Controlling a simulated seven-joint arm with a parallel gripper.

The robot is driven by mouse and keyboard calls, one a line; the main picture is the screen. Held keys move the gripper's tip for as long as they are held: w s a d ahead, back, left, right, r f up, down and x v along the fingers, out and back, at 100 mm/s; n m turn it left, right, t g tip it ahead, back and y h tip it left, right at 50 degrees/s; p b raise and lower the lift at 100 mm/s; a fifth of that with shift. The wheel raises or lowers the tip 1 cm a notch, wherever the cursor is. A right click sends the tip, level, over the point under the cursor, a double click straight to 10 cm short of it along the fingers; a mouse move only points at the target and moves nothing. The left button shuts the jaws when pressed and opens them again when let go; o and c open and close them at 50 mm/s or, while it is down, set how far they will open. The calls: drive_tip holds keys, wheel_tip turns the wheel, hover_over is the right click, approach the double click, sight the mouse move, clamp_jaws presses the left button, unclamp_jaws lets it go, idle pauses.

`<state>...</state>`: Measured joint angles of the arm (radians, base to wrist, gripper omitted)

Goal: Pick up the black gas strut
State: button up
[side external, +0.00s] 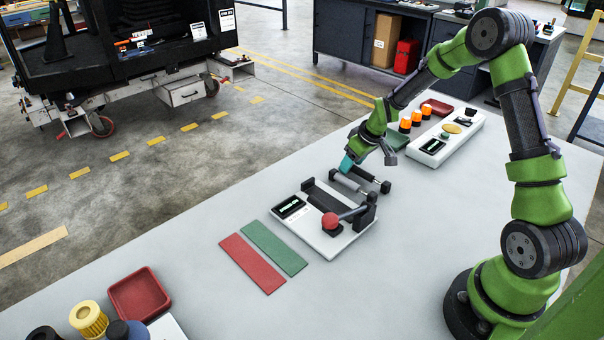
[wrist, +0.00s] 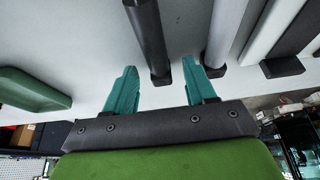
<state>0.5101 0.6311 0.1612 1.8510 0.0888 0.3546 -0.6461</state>
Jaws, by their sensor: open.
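The black gas strut (wrist: 148,38) lies on the pale bench in the wrist view, its near end between my finger lines. A second, grey strut (wrist: 226,28) with a dark end lies to its right. My gripper (wrist: 160,74) is open, with one teal finger on each side of the black strut's near end; contact cannot be told. In the side view, my gripper (side external: 347,163) is low over the struts, its teal fingers at their far left ends.
A white fixture with a red-knobbed lever (side external: 331,221) stands just in front of the struts.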

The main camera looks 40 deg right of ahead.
drive_tip(key=shift+w+f, duration=0.1)
drive_tip(key=shift+f, duration=0.2)
clamp_jaws()
drive_tip(key=shift+r, duration=0.2)
